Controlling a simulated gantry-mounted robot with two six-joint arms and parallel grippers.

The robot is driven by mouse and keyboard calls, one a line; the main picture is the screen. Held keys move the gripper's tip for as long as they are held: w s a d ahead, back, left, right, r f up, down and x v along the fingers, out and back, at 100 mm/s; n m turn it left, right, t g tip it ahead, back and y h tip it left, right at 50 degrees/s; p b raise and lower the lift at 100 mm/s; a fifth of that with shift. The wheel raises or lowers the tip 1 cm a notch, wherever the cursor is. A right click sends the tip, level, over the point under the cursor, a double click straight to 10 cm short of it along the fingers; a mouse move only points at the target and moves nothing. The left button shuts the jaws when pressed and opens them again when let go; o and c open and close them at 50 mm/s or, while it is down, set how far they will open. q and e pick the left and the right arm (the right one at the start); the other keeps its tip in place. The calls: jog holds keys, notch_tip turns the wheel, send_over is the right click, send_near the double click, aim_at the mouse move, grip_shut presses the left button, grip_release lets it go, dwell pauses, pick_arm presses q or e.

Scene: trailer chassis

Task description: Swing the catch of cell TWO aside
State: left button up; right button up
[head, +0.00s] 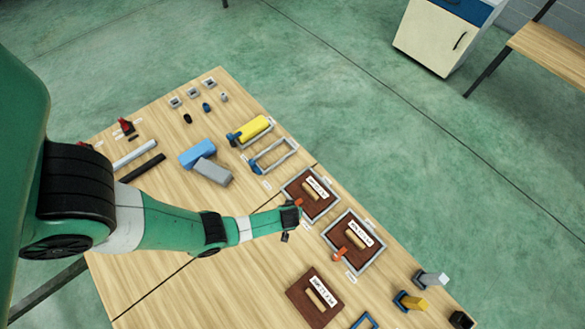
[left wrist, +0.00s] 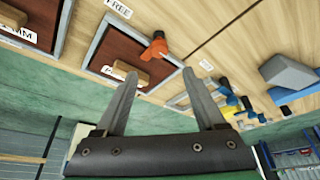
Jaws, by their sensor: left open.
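Two brown panels with wooden handles sit in grey frames in the head view, an upper one (head: 322,207) and a lower one (head: 372,255). Each has an orange catch at its left side, the upper catch (head: 299,203) and the lower catch (head: 339,254). I cannot read which cell is TWO. My left gripper (head: 287,238) is open and empty, beside the upper frame. In the left wrist view my fingers (left wrist: 160,75) are spread, with the upper panel (left wrist: 120,47) and its orange catch (left wrist: 155,50) beyond them; the catch appears untouched. My right gripper is not in view.
A third brown panel (head: 306,310) lies on the table below the frames. A yellow block (head: 255,128), blue block (head: 197,152) and grey block (head: 212,172) lie farther up. A "FREE" label (left wrist: 118,7) lies beside the upper frame. Small blocks stand at lower right.

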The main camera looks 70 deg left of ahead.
pick_arm(q)
jog(key=b+x, duration=0.9)
jog(key=x, duration=0.1)
jog(key=shift+a+f+b, duration=0.1)
jog(key=shift+f+b, duration=0.15)
jog(key=shift+b, duration=0.1)
jog(key=shift+w+a+f, duration=0.1)
jog(key=shift+a+f, duration=0.1)
jog(key=shift+f, duration=0.1)
jog(key=shift+c, duration=0.4)
grip_shut()
